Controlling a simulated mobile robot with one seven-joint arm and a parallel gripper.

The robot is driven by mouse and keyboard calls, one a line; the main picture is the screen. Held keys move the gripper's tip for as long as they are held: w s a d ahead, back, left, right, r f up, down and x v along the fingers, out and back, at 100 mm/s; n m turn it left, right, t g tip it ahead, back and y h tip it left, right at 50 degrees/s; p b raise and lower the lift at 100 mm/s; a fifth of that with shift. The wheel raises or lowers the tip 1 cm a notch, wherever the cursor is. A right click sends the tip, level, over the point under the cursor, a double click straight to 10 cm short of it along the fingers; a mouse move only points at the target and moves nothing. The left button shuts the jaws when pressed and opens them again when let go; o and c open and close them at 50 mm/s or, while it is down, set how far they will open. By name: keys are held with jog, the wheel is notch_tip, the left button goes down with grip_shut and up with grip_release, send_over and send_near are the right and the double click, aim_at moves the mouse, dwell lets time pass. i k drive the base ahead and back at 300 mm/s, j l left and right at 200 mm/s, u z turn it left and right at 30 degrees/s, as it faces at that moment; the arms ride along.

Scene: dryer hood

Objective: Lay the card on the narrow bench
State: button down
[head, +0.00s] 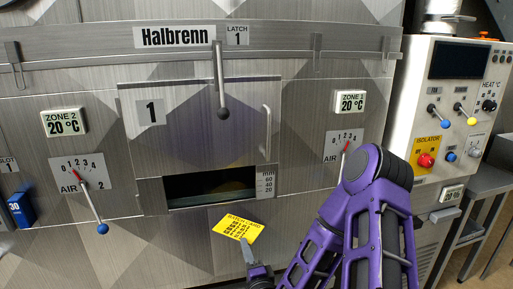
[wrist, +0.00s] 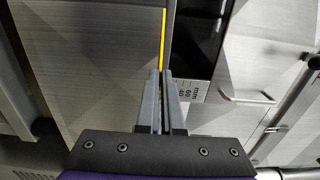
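The card (head: 238,229) is yellow with black print and stands tilted in front of the dryer's steel face, just below the dark slot. My gripper (head: 246,245) is shut on the card's lower edge. In the wrist view the card (wrist: 164,38) shows edge-on as a thin yellow strip above my closed fingertips (wrist: 161,74). A grey metal bench (head: 486,181) stands at the far right of the head view, partly cut off by the frame. I cannot tell for sure that it is the narrow bench.
The dryer's hatch (head: 190,135) is raised over a dark opening (head: 210,188). Levers (head: 92,205) and a handle (head: 267,128) stick out from the face. A white control panel (head: 445,115) with knobs stands between the dryer and the grey bench. My purple arm fills the lower middle.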

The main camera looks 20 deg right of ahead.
aim_at(489, 181)
jog(key=l+z, duration=0.1)
jog(key=l, duration=4.9)
jog(key=k, duration=0.05)
